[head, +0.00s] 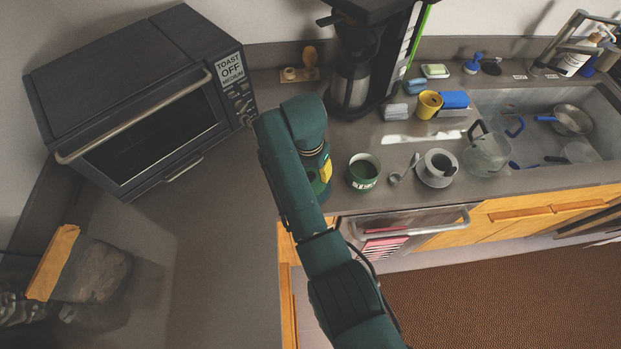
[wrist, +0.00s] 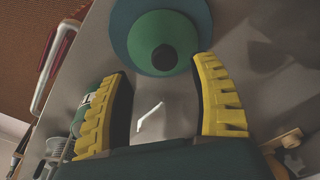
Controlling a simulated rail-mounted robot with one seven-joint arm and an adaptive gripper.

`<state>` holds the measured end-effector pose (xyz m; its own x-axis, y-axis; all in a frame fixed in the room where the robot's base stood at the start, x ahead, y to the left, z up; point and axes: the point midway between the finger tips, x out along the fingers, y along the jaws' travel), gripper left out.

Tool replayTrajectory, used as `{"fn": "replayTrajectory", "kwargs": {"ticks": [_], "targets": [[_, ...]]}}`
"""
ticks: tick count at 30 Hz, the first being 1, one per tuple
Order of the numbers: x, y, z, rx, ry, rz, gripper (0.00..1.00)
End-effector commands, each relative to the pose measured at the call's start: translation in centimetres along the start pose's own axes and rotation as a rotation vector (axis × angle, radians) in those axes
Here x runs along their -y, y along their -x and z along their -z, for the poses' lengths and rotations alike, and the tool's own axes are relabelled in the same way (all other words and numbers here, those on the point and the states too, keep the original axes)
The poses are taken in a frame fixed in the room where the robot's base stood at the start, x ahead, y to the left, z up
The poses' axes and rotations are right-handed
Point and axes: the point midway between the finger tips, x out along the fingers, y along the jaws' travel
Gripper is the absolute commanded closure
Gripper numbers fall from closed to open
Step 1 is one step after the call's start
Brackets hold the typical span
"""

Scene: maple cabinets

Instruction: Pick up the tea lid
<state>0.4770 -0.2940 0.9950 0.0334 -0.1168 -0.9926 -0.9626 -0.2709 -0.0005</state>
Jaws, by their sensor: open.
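The tea lid (wrist: 178,32) shows in the wrist view as a green round top with a dark knob (wrist: 164,57), set inside a wider teal ring. My gripper (wrist: 162,70) is open, with its yellow ridged fingers spread and the knob between and just beyond their tips. No contact with the lid shows. In the head view my gripper (head: 326,170) is mostly behind my arm. The lid cannot be made out clearly there; some green shows beside the yellow finger.
A glass pot (head: 487,155) is beside the sink (head: 530,100). A coffee maker (head: 352,75) stands behind, a toaster oven (head: 145,105) left.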

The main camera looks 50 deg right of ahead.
Motion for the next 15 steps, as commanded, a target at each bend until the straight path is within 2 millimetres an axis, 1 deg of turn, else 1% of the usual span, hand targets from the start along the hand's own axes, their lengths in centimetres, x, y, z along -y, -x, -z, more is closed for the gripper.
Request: {"fn": "replayTrajectory", "kwargs": {"ticks": [3, 7, 9, 15], "targets": [[0.5, -2.1, -0.2, 0.004, 0.002, -0.004, 0.38], [0.5, -4.0, -0.1, 0.002, 0.001, -0.002, 0.38], [0.5, -4.4, -0.1, 0.001, 0.001, -0.001, 0.38], [0.6, -4.4, -0.1, 0.001, 0.001, 0.000, 0.39]]}}
